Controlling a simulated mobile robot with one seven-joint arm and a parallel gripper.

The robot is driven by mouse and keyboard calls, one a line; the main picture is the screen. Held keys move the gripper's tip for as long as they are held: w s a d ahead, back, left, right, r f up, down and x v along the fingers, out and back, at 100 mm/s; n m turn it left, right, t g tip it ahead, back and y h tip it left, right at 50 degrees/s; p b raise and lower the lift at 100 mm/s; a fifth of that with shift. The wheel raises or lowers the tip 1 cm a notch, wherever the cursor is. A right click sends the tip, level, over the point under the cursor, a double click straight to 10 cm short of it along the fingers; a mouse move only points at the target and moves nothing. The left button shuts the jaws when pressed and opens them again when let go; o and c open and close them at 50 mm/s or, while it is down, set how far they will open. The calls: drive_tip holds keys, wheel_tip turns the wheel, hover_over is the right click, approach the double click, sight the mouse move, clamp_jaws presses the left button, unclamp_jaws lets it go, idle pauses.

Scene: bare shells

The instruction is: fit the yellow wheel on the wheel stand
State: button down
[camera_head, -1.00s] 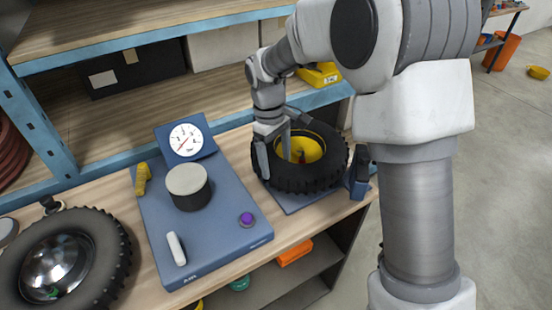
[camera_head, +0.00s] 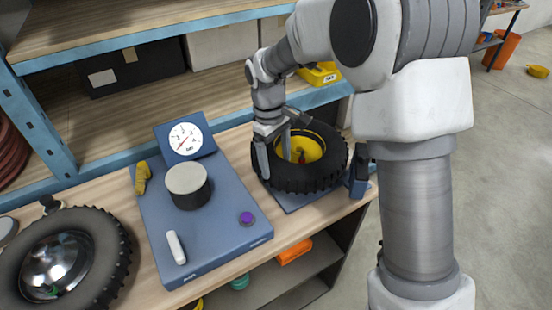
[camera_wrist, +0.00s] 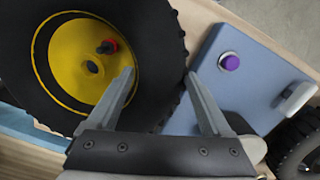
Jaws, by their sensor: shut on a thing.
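The yellow wheel lies flat at the back right of the bench, a yellow rim (camera_head: 309,147) inside a black tyre (camera_head: 305,185). The wheel also fills the upper left of the wrist view, where its yellow disc (camera_wrist: 75,50) shows a centre hole and a red and black part beside it. My gripper (camera_head: 271,160) is shut on the tyre's near-left wall, one finger inside the rim and one outside; its fingers also show in the wrist view (camera_wrist: 163,82). A blue plate (camera_head: 293,203) shows under the wheel. I cannot tell for sure which piece is the wheel stand.
A blue panel (camera_head: 215,235) bears a grey-topped black cylinder (camera_head: 188,185), a dial gauge (camera_head: 186,138), a purple button (camera_head: 246,218) and a white handle (camera_head: 176,247). Another wheel (camera_head: 110,255) with a silver dome is at left. A blue shelf edge (camera_head: 150,40) runs behind.

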drive_tip(key=shift+f+b, duration=1.6)
drive_tip(key=shift+f, duration=1.05)
idle(0.9)
drive_tip(key=shift+c, duration=0.3)
unclamp_jaws()
drive_tip(key=shift+o, duration=0.3)
drive_tip(key=shift+f, duration=0.1)
drive_tip(key=shift+r, duration=0.3)
drive_tip(key=shift+r+p, duration=1.15)
drive_tip(key=shift+r, duration=0.1)
drive_tip(key=shift+r, duration=0.1)
drive_tip(key=shift+r+p, duration=2.65)
drive_tip(key=shift+r, duration=0.8)
